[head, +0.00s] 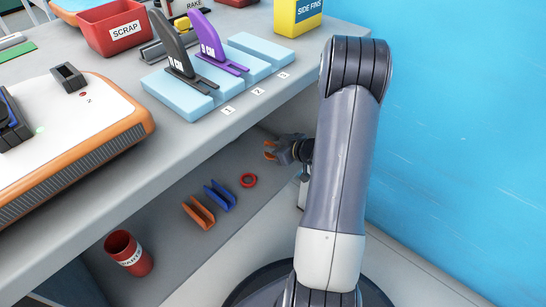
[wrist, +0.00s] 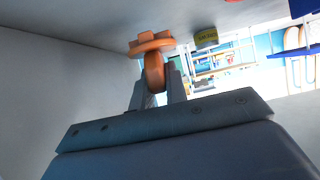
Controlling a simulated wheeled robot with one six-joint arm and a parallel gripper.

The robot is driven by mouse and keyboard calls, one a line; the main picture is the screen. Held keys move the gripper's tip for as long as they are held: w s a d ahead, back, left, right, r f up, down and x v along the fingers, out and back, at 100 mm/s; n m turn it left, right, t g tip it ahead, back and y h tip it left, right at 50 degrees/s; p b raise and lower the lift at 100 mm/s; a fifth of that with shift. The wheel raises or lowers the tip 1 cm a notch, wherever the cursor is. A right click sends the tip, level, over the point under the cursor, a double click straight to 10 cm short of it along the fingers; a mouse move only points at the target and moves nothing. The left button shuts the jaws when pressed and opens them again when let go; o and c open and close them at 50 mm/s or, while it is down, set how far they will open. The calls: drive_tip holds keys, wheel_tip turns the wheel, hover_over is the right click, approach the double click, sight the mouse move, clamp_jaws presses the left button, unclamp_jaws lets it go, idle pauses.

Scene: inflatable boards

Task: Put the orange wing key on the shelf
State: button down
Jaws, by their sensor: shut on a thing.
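The orange wing key (wrist: 153,68) is gripped between the two fingers of my gripper (wrist: 157,90), with its crosspiece beyond the fingertips in the wrist view. In the head view my gripper (head: 278,150) is under the bench top's front edge, at the right end of the lower shelf (head: 180,255). The orange key (head: 269,149) shows there as a small piece at the fingertips, pointing left. The key appears held above the shelf surface; the exact gap cannot be told.
On the shelf lie a red ring (head: 248,180), a blue channel piece (head: 220,196), an orange channel piece (head: 198,212) and a red cup (head: 129,253). The bench top (head: 190,140) overhangs it, holding fins on pale blue blocks (head: 178,90). A blue wall (head: 460,130) stands at right.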

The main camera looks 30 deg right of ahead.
drive_tip(key=shift+f+b, duration=0.5)
drive_tip(key=shift+f, duration=1.05)
drive_tip(key=shift+f, duration=0.1)
drive_tip(key=c, duration=1.4)
unclamp_jaws()
drive_tip(key=shift+s+r, duration=0.1)
drive_tip(key=shift+r, duration=0.15)
drive_tip(key=p+v, duration=0.4)
drive_tip(key=v, duration=0.7)
drive_tip(key=shift+s+p, duration=0.3)
drive_tip(key=shift+s, duration=0.05)
drive_tip(key=shift+d, duration=0.1)
